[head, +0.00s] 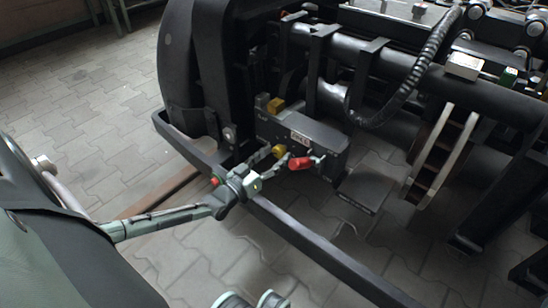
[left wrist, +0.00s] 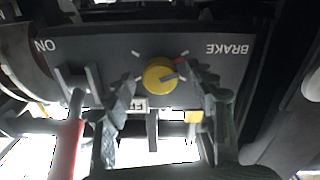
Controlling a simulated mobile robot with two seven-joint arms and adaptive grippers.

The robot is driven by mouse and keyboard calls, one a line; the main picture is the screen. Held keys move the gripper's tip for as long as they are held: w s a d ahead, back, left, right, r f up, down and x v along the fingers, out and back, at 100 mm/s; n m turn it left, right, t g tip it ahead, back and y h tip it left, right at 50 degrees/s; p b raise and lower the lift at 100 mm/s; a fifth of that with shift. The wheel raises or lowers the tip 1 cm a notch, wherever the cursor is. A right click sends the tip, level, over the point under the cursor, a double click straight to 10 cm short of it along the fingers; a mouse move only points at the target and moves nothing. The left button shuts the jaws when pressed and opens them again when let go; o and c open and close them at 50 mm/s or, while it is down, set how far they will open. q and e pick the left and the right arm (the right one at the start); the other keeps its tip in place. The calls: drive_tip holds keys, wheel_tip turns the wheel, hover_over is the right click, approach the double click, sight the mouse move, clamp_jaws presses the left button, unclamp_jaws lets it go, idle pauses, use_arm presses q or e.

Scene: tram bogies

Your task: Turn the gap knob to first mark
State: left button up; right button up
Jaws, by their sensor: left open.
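A yellow round knob (left wrist: 160,76) sits on a dark control box in the left wrist view, with a dark pointer line toward the picture's right. Small pale marks and a red mark surround it. In the head view the knob (head: 279,151) is on the box's near face. My left gripper (left wrist: 162,82) is open, with one finger on each side of the knob; I cannot tell whether they touch it. In the head view the left gripper (head: 268,164) is just in front of the knob.
A red-handled lever (head: 300,163) stands right beside the knob; its handle (left wrist: 67,145) is near my left finger in the wrist view. The box (left wrist: 215,52) bears ON and BRAKE lettering, upside down. A dark frame rail (head: 310,245) runs below my gripper. Paved floor lies left.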

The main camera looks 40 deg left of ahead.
use_arm(q)
drive_tip(key=c, duration=1.1)
drive_tip(key=shift+n, duration=0.8)
drive_tip(key=shift+c, duration=0.2)
drive_tip(key=o, duration=1.1)
drive_tip(key=shift+o, duration=0.2)
drive_tip(key=shift+s, duration=0.25)
drive_tip(key=s, duration=1.1)
drive_tip(key=shift+s+a, duration=0.25)
drive_tip(key=shift+a, duration=0.2)
drive_tip(key=shift+s, duration=0.1)
